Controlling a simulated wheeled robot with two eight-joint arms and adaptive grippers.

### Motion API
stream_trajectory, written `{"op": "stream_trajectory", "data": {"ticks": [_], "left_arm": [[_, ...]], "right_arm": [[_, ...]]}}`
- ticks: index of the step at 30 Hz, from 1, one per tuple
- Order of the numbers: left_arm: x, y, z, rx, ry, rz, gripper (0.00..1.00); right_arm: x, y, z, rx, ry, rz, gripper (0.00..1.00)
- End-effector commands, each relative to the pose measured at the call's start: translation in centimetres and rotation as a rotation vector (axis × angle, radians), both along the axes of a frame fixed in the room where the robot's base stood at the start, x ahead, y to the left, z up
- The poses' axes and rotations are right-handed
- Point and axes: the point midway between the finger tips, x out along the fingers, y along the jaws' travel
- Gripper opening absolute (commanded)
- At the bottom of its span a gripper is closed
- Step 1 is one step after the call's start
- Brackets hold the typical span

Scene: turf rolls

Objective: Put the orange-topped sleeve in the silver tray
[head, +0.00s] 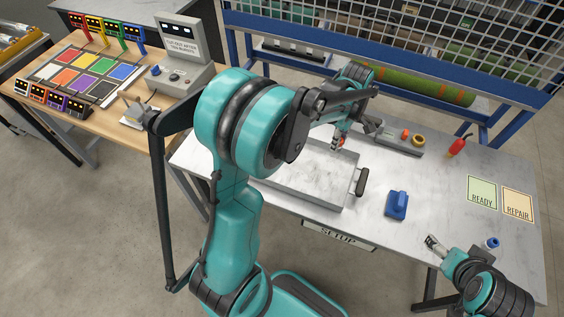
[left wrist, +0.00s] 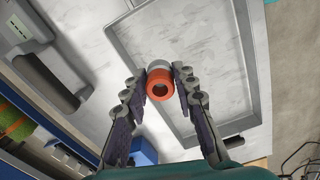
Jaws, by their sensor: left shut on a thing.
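My left gripper (left wrist: 160,85) is shut on the orange-topped sleeve (left wrist: 160,88), which has a grey body and an orange ring facing the wrist camera. In the head view the orange end (head: 341,143) shows small between the left fingers, by the tray's back right. The silver tray (head: 318,203) is a shallow rectangle on the table, partly hidden by my left arm. In the left wrist view the sleeve overlaps the tray's rim (left wrist: 122,48); its height above the tray is unclear. My right gripper (head: 434,243) hangs near the table's front right edge, apart from the sleeve.
A blue block (head: 397,205) stands right of the tray's dark handle (head: 361,181). A grey fixture (head: 393,140) with orange and yellow rings is behind. A red bottle (head: 457,147), a small blue ring (head: 491,243) and READY (head: 482,193) and REPAIR (head: 517,204) cards lie right.

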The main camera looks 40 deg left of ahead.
Motion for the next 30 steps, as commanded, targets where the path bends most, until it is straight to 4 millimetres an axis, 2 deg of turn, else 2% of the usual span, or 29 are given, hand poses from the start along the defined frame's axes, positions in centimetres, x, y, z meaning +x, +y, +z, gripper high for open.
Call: {"op": "stream_trajectory", "data": {"ticks": [9, 15, 20, 27, 30], "left_arm": [[-4.5, 5.7, -4.6, 0.0, 0.0, 0.007, 0.0], [-6.4, 8.2, -6.4, 0.0, 0.0, 0.004, 0.0], [-6.8, 8.7, -7.0, 0.0, 0.0, 0.0, 0.0], [-6.7, 8.7, -10.5, 0.0, 0.0, 0.0, 0.0], [-6.8, 8.7, -10.8, 0.0, 0.0, 0.0, 0.0]], "right_arm": [[0.0, 0.0, -2.1, 0.0, 0.0, 0.0, 0.75], [0.0, 0.0, -2.8, 0.0, 0.0, 0.0, 0.75], [0.0, 0.0, -3.0, 0.0, 0.0, 0.0, 0.75], [0.0, 0.0, -4.5, 0.0, 0.0, 0.0, 0.75], [0.0, 0.0, -4.5, 0.0, 0.0, 0.0, 0.75]]}}
